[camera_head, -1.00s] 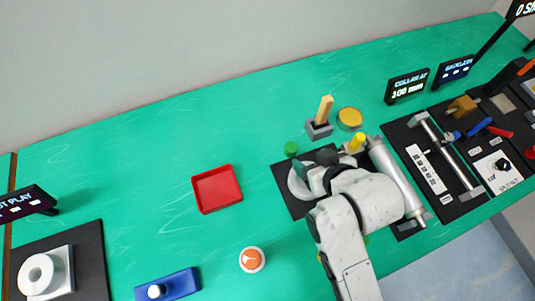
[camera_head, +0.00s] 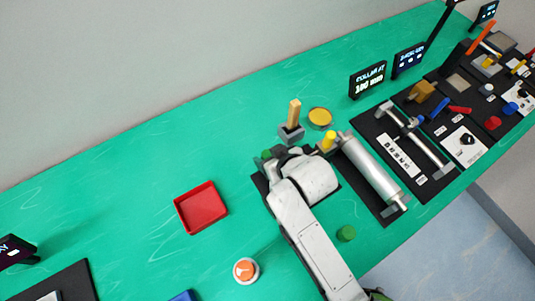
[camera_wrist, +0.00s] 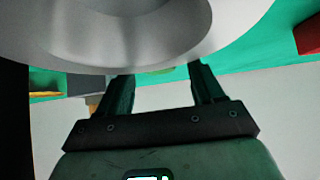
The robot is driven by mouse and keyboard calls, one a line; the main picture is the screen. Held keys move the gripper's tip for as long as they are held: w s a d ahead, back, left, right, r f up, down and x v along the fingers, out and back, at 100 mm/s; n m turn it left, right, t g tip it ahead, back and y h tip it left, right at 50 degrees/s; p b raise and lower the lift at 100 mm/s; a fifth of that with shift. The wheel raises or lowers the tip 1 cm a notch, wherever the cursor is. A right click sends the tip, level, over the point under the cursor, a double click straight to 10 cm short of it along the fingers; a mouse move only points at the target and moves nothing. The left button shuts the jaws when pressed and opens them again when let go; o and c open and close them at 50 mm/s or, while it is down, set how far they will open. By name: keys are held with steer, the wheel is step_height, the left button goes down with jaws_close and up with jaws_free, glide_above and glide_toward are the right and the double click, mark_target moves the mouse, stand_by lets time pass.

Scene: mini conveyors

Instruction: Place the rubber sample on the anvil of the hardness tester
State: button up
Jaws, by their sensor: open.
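I cannot surely tell the rubber sample or the hardness tester's anvil apart from the other items. Small flat grey pieces (camera_head: 458,83) (camera_head: 503,41) lie among the black boards at the far right of the head view; either may be a sample or a fixture part. My gripper (camera_wrist: 161,88) is open, with nothing seen between its two dark green fingers. A large white ring-shaped thing (camera_wrist: 240,30) is close to the fingers in the wrist view; I cannot tell whether they touch. In the head view my white arm hides the gripper and much of that spot.
A grey roller (camera_head: 372,172) lies right of my arm. A wooden post in a grey block (camera_head: 292,132), a yellow disc (camera_head: 320,117) and a red tray (camera_head: 201,207) stand nearby. The table's left back is clear.

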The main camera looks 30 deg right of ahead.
steer(key=shift+w+f, duration=0.35)
steer(key=shift+c, duration=0.5)
steer(key=c, duration=1.1)
